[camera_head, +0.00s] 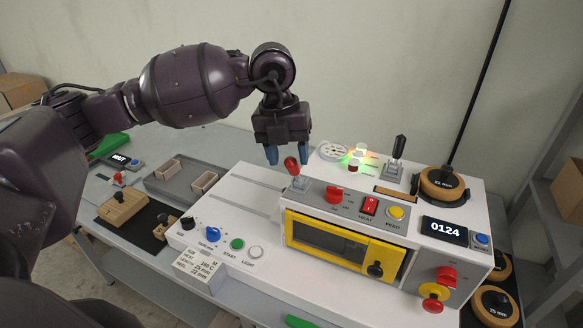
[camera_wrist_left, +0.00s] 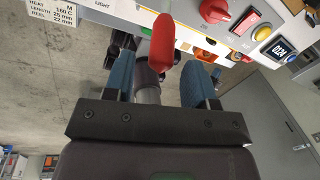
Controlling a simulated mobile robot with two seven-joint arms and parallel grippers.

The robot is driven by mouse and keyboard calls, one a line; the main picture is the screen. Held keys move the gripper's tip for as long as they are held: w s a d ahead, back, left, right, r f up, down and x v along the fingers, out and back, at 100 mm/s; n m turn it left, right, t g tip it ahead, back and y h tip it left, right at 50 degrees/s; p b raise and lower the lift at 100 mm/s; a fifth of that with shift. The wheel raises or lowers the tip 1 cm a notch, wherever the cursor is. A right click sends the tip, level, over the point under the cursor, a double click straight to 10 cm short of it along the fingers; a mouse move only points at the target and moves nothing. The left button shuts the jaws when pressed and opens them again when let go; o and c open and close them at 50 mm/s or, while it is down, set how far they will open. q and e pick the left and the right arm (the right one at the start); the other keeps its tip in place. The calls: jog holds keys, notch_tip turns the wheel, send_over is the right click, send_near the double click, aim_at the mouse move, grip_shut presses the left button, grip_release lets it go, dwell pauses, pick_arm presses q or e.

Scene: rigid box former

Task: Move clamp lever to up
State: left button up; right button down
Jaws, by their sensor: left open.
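A lever with a red grip (camera_head: 291,165) stands on a grey base on top of the white machine, just left of the red knob. Its grip leans slightly left. A second lever with a black grip (camera_head: 398,147) stands at the back right. I cannot read which one is labelled clamp. My left gripper (camera_head: 287,156) is open, pointing down with blue fingers at the red grip. In the left wrist view the red grip (camera_wrist_left: 163,42) shows between the open fingers (camera_wrist_left: 160,75), with gaps on both sides. My right gripper is not in view.
A red knob (camera_head: 334,194), a red HEAT switch (camera_head: 370,206) and a yellow button (camera_head: 396,212) sit close right of the red lever. A yellow-framed window (camera_head: 340,240) is below. A grey tray (camera_head: 185,185) lies left.

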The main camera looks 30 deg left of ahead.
aim_at(295, 172)
pick_arm(q)
jog(key=shift+w+d+f, duration=0.1)
jog(key=shift+d+f, duration=0.05)
jog(key=shift+f, duration=0.85)
jog(key=shift+d+f, duration=0.15)
jog(key=shift+f, duration=0.8)
grip_shut()
